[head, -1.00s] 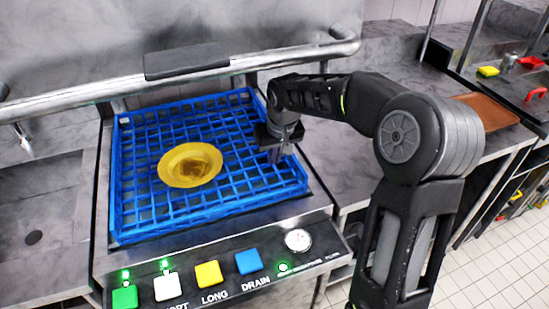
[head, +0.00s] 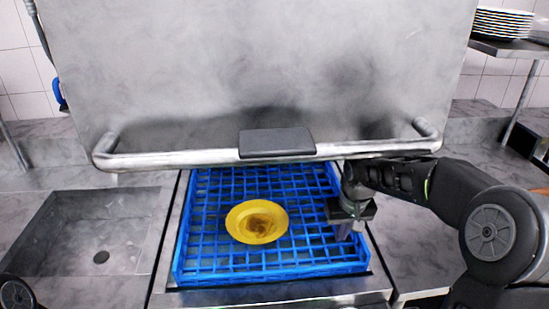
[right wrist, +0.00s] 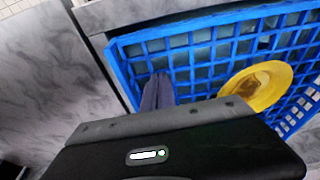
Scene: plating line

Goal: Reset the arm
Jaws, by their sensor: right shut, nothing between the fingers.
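My right gripper (head: 343,230) is at the right side of the blue dish rack, pointing down, shut and empty. In the right wrist view its closed fingers (right wrist: 157,92) show over the rack's edge grid. A yellow plate (head: 257,222) with a brown stain lies in the blue rack (head: 205,270), left of the gripper and apart from it. The plate also shows in the right wrist view (right wrist: 283,88). My left gripper is not in view; only a bit of dark arm shows at the lower left corner.
A large steel hood (head: 260,70) with a front bar (head: 200,157) stands raised above the rack. A sink (head: 90,235) is at the left. Bare steel counter (head: 410,240) lies right of the rack. Stacked plates (head: 503,22) stand on a shelf at the upper right.

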